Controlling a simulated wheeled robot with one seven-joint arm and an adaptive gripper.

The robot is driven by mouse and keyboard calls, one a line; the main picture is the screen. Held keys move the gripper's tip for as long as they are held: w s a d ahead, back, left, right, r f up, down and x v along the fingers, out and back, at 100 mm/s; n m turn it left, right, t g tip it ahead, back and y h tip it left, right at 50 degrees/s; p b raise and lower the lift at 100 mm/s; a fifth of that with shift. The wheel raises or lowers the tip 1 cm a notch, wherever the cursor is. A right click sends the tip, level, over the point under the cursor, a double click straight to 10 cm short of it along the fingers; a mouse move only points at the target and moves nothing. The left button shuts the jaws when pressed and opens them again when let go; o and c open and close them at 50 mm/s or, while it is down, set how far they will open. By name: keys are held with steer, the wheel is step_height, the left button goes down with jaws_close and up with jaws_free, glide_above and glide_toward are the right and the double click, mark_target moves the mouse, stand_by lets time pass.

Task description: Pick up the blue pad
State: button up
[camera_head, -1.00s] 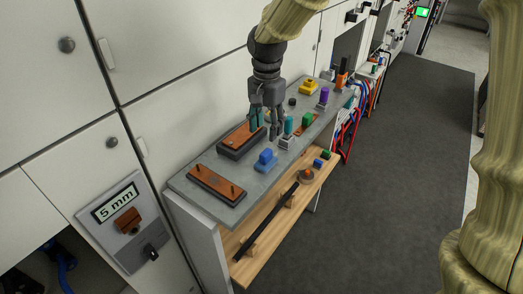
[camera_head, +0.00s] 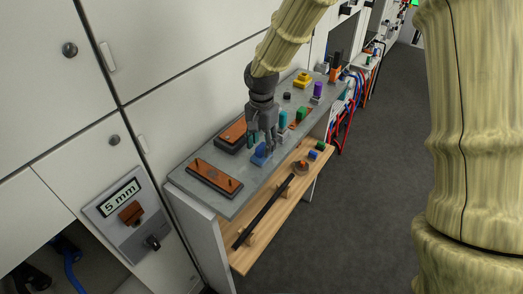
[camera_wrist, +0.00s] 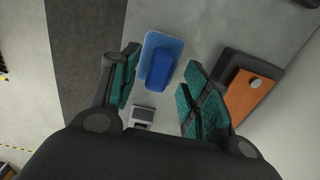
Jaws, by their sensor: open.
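The blue pad (camera_head: 259,158) sits on the grey worktop (camera_head: 226,201). In the wrist view it is a light blue base with a darker blue block (camera_wrist: 160,71) on top. My gripper (camera_head: 262,143) is open above the worktop, close to the pad and partly in front of it in the head view. In the wrist view the gripper (camera_wrist: 157,95) has its teal-padded fingers spread, with the blue block between and a little beyond them. Nothing is held.
An orange-brown board with pegs (camera_head: 214,179) lies in front, and another dark-based brown block (camera_head: 232,133) stands behind. A wooden lower shelf (camera_head: 277,220) holds a black bar (camera_head: 263,212) and small blocks.

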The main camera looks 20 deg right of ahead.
steer(key=shift+f, duration=0.4)
steer(key=shift+s+f, duration=0.2)
steer(key=shift+f, duration=0.35)
steer(key=shift+w, duration=0.1)
jaws_close()
steer(key=shift+r, duration=0.1)
steer(key=shift+r+b, duration=0.45)
steer(key=shift+r, duration=0.3)
steer(key=shift+r+b, duration=0.6)
steer(key=shift+r, duration=0.3)
steer(key=s+a+b, duration=0.2)
steer(key=s, duration=0.5)
steer(key=s+a+r+b, duration=0.1)
steer(key=s+a+b, duration=0.2)
steer(key=s, duration=0.5)
steer(key=shift+s+r, duration=0.15)
steer(key=shift+r, duration=0.15)
